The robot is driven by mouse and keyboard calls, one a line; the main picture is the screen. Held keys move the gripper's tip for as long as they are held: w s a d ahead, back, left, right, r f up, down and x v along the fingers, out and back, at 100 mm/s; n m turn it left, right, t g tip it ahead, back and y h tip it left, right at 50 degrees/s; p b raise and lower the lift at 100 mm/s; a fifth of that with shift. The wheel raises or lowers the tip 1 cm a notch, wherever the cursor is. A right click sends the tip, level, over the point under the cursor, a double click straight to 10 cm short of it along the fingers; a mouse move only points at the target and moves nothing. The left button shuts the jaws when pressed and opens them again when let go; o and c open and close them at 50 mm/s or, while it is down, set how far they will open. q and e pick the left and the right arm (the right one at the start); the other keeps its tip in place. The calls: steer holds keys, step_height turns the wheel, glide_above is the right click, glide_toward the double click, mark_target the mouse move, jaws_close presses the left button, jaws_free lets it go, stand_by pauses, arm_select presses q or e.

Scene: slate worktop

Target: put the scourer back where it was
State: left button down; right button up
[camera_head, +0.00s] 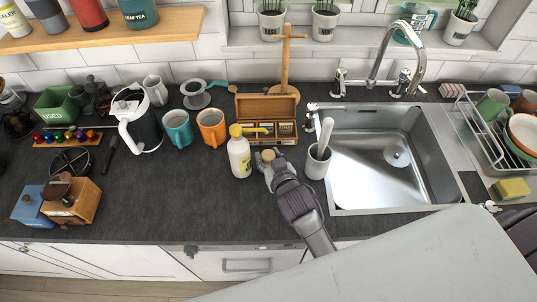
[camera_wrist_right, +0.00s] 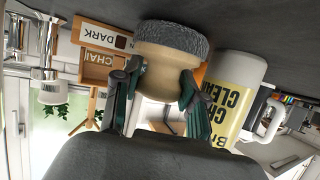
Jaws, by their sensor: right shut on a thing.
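The scourer (camera_head: 268,154) has a pale wooden knob and a grey, rough pad. My right gripper (camera_head: 270,162) is shut on its knob, with a finger on each side. The right wrist view, upside down, shows the scourer (camera_wrist_right: 172,45) between the fingertips (camera_wrist_right: 160,82), pad towards the worktop. I cannot tell whether the pad touches the worktop. The scourer is just right of the white cleaner bottle (camera_head: 239,158), in front of the wooden tea box (camera_head: 267,108). My left gripper is in neither view.
A white pot with a brush (camera_head: 317,162) stands close to the right of my gripper, beside the sink (camera_head: 385,160). Blue and orange mugs (camera_head: 212,127) stand behind the bottle. A yellow-green sponge (camera_head: 513,189) lies right of the sink.

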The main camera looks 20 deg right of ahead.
steer(key=shift+f, duration=0.1)
steer(key=shift+f, duration=0.15)
steer(key=o, duration=1.1)
steer(key=shift+r, duration=0.2)
steer(key=b+v, duration=0.2)
steer(key=v, duration=0.9)
steer(key=shift+s, duration=0.1)
steer(key=shift+s+r, duration=0.25)
steer(key=shift+s, duration=0.15)
